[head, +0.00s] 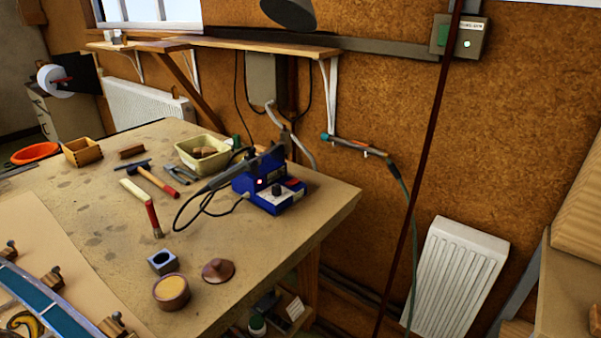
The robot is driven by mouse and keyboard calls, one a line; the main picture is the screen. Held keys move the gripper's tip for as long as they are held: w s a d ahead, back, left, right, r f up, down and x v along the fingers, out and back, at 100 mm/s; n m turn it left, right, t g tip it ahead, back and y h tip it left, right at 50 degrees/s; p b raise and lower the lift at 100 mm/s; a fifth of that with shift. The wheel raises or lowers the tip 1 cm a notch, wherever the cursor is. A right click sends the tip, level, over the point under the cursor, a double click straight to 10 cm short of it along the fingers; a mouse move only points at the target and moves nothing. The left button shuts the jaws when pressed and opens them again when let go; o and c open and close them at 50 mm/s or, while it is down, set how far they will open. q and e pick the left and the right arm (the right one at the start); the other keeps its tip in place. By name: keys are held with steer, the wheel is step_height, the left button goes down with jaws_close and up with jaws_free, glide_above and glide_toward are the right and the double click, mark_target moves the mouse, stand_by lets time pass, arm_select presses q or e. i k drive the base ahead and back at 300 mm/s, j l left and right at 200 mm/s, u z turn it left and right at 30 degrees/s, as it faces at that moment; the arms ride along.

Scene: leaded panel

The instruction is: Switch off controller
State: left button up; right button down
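The controller (286,201) appears to be the blue box near the back right corner of the wooden workbench (125,262). The switch's position is too small to tell. Neither of my grippers is in view.
A wall box (459,37) with a lit green spot is at upper right. A dark red pole or cord (417,180) runs down in front of the wall. Bare bench lies front right.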

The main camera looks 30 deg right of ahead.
mark_target(294, 182)
steer(key=i+l, duration=0.15)
steer(key=l, duration=0.25)
steer(key=i+l, duration=0.1)
steer(key=l, duration=0.3)
steer(key=i+l, duration=0.15)
steer(key=l, duration=0.2)
steer(key=i+l, duration=0.1)
steer(key=l, duration=0.3)
